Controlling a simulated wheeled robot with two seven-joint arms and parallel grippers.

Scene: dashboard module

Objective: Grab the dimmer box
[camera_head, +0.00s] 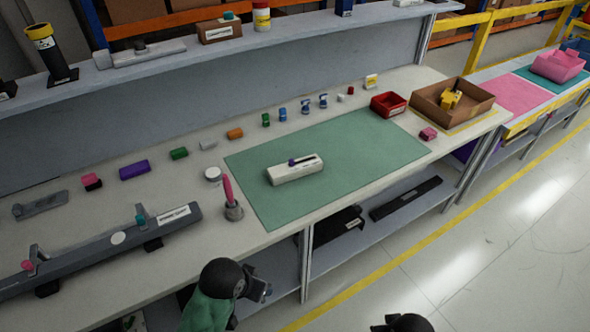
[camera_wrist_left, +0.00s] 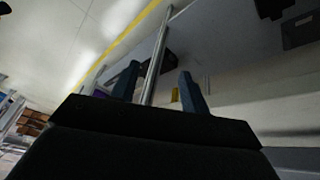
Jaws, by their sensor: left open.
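A white oblong box (camera_head: 296,171) with a dark strip and a small purple piece on top lies on the green mat (camera_head: 370,150). It looks like the dimmer box, but its label is too small to read. My left gripper (camera_head: 262,290) is in front of the table's near edge, well away from the white box. The left wrist view shows its two fingers (camera_wrist_left: 158,90) apart with nothing held between them. A dark part of my right arm shows at the bottom edge of the head view; its fingers cannot be made out.
A row of small coloured parts runs behind the mat. A red bin (camera_head: 388,105) and a cardboard box (camera_head: 452,104) stand to the right. The mat around the white box is clear.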

